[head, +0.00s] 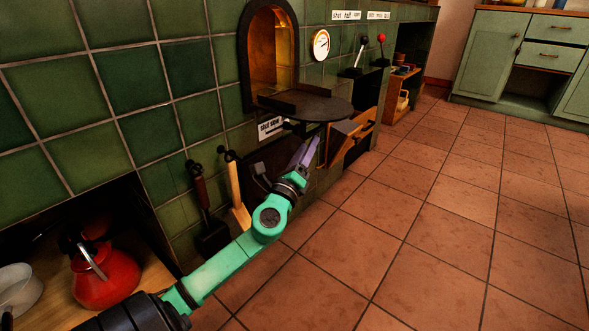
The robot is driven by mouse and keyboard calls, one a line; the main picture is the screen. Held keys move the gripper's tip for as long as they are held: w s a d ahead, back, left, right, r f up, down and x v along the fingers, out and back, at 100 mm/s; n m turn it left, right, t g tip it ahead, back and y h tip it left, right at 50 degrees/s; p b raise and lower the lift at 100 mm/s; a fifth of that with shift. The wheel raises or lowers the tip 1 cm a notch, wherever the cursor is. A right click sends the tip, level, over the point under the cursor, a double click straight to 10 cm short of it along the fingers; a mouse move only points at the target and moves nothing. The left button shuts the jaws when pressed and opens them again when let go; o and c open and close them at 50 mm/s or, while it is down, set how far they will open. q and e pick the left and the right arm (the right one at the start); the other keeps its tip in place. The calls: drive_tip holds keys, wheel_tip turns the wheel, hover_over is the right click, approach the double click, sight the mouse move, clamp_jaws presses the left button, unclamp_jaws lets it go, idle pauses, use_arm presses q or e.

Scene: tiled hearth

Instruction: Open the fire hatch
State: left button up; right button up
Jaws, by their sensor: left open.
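My left arm reaches in from the bottom left. Its gripper (311,148) is open, with nothing seen between its purple fingers, just below a round dark plate (318,109). The plate juts out under an arched opening (272,50) with a glowing inside. A dark low panel (262,160) in the tiled wall sits behind the gripper, partly hidden by my arm; I cannot tell for sure that it is the fire hatch or how far it is open. A white label (270,128) is above it. My right gripper is not in view.
A shovel (207,205) and a wooden-handled tool (235,190) hang on the wall by my forearm. A red kettle (105,275) stands in a niche at lower left. A wooden drawer-like box (348,135) juts out right of the gripper. The tiled floor (440,230) is clear.

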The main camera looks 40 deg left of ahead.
use_arm(q)
drive_tip(key=v, duration=0.7)
drive_tip(key=shift+s+b, duration=0.35)
drive_tip(key=shift+s, duration=0.05)
drive_tip(key=shift+f, duration=0.15)
